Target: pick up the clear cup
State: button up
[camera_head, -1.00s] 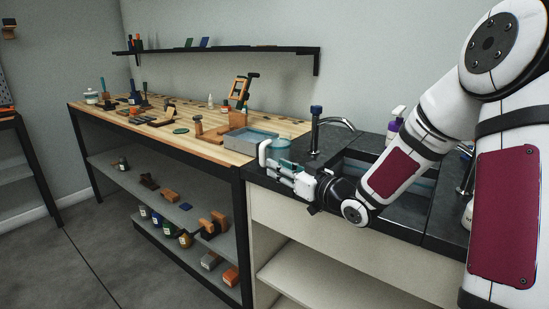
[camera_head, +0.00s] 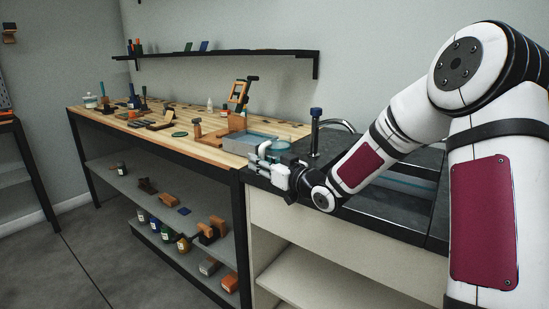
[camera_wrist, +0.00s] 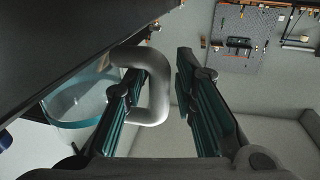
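The clear cup is a teal-tinted glass with a thick white handle. In the head view the cup (camera_head: 279,147) stands at the left end of the dark sink counter, partly hidden by my gripper (camera_head: 266,160). In the wrist view the cup (camera_wrist: 75,105) is at left, and its handle curves between the two fingers of my gripper (camera_wrist: 154,85). The fingers are apart. The left finger overlaps the handle's loop, and the right finger is clear of the handle with a gap. Whether the left finger touches the cup is unclear.
A grey tray (camera_head: 240,143) sits close by on the wooden workbench (camera_head: 215,158) at left. A pegboard with tools (camera_wrist: 240,35) shows far off in the wrist view.

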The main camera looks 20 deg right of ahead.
grip_shut()
jog(key=shift+r, duration=0.1)
